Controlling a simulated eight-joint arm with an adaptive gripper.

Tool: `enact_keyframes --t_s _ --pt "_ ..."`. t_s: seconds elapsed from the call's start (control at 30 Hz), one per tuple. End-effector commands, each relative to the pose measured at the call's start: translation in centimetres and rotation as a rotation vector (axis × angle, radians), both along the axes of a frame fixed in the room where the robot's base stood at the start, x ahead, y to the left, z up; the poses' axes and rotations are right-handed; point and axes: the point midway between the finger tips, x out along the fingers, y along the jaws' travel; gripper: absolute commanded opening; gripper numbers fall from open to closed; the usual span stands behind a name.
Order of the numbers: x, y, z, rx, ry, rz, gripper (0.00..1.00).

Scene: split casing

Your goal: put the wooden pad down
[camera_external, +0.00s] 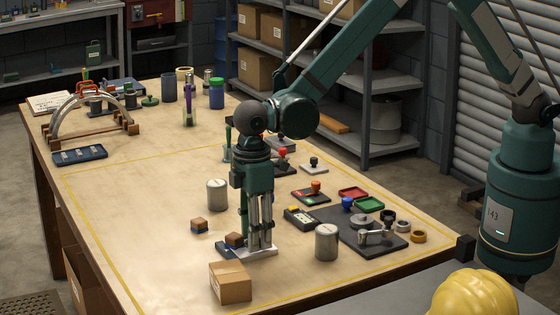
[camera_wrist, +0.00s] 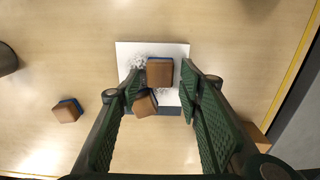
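My gripper (camera_external: 260,247) points straight down, low over a small pale plate (camera_external: 229,249) on the table. In the wrist view its fingers are apart (camera_wrist: 163,84), with a brown wooden pad with a blue edge (camera_wrist: 160,71) between or just beyond the tips. A gap shows on its right side. A second, turned brown pad (camera_wrist: 145,104) lies close to the left fingertip; the plate also shows here (camera_wrist: 128,50). One pad shows on the plate outside (camera_external: 234,239); the fingers may hide the other. A third pad (camera_external: 199,224) lies loose on the table (camera_wrist: 67,111).
A cardboard box (camera_external: 230,282) stands close in front of the plate. Metal cans stand behind left (camera_external: 217,194) and to the right (camera_external: 326,242). A dark mat (camera_external: 385,241) with parts lies at right. The table is clear left of the loose pad.

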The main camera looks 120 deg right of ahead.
Motion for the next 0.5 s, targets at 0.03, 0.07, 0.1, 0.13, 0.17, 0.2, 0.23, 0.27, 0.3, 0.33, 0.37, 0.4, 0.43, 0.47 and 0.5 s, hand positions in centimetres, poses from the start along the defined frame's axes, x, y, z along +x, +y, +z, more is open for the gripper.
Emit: enact_keyframes --t_s 0.03,0.07,0.1,0.13,0.17,0.2,0.23,0.27,0.3,0.33,0.37,0.4,0.43,0.47,0.5 --pt "0.00 0.00 0.02 0.000 0.000 0.000 0.36" --pt "0.00 0.00 0.02 0.000 0.000 0.000 0.36" --pt "0.00 -0.01 0.02 0.000 0.000 0.000 0.36" --pt "0.00 -0.01 0.02 0.000 0.000 0.000 0.36" --pt "0.00 0.00 0.02 0.000 0.000 0.000 0.36" --pt "0.00 0.00 0.02 0.000 0.000 0.000 0.36" --pt "0.00 0.00 0.03 0.000 0.000 0.000 0.36" --pt "0.00 0.00 0.03 0.000 0.000 0.000 0.36" --pt "0.00 0.00 0.05 0.000 0.000 0.000 0.36" --pt "0.00 0.00 0.08 0.000 0.000 0.000 0.36" --pt "0.00 0.00 0.12 0.000 0.000 0.000 0.36" --pt "0.00 0.00 0.19 0.000 0.000 0.000 0.36" --pt "0.00 0.00 0.25 0.000 0.000 0.000 0.36" --pt "0.00 0.00 0.34 0.000 0.000 0.000 0.36" --pt "0.00 0.00 0.47 0.000 0.000 0.000 0.36"
